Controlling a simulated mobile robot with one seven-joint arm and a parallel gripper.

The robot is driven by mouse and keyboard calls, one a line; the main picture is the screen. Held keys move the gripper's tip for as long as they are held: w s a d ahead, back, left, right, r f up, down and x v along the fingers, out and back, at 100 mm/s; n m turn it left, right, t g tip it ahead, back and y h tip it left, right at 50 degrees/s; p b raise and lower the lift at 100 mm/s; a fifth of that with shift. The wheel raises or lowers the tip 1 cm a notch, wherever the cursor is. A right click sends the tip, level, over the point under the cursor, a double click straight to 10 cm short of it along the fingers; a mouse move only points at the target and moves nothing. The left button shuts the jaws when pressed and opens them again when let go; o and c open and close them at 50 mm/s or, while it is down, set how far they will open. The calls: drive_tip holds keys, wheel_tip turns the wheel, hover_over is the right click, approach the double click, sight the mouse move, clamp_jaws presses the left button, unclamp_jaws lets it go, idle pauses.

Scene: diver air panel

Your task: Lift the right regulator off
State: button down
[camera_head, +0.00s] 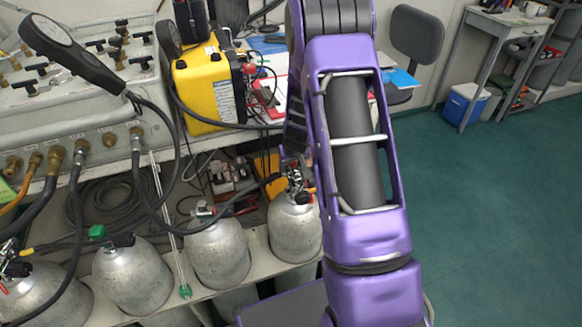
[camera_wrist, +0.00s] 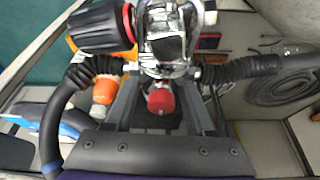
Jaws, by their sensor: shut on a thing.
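The right regulator (camera_wrist: 172,45) fills the upper middle of the wrist view, a chrome body with a black knob (camera_wrist: 100,27) with a red ring on its left. Black hoses leave it on both sides. A red round part (camera_wrist: 160,99) shows below the chrome body. My gripper (camera_wrist: 163,84) is shut on the regulator. In the head view the regulator (camera_head: 294,179) shows at the top of the right grey cylinder (camera_head: 296,230), beside my purple arm. I cannot tell whether it still touches the cylinder's valve. My arm hides most of the gripper there.
Several other grey cylinders (camera_head: 218,252) with fittings and hoses stand in the rack to the left. A panel (camera_head: 95,100) with knobs and a black handheld gauge is above them. A yellow case (camera_head: 208,85) stands behind the right cylinder. Green floor (camera_head: 490,220) is clear on the right.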

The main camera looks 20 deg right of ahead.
drive_tip(key=shift+a+r+n+y, duration=0.1)
drive_tip(key=shift+a+n+y, duration=0.25)
drive_tip(key=shift+n, duration=0.35)
drive_tip(key=shift+a+n, duration=0.25)
drive_tip(key=shift+n, duration=0.25)
drive_tip(key=shift+a+n+y, duration=0.2)
drive_tip(key=shift+n+y, duration=0.05)
drive_tip(key=shift+n, duration=0.05)
drive_tip(key=shift+r, duration=0.25)
drive_tip(key=shift+r+p, duration=1.1)
drive_tip(key=shift+r, duration=0.85)
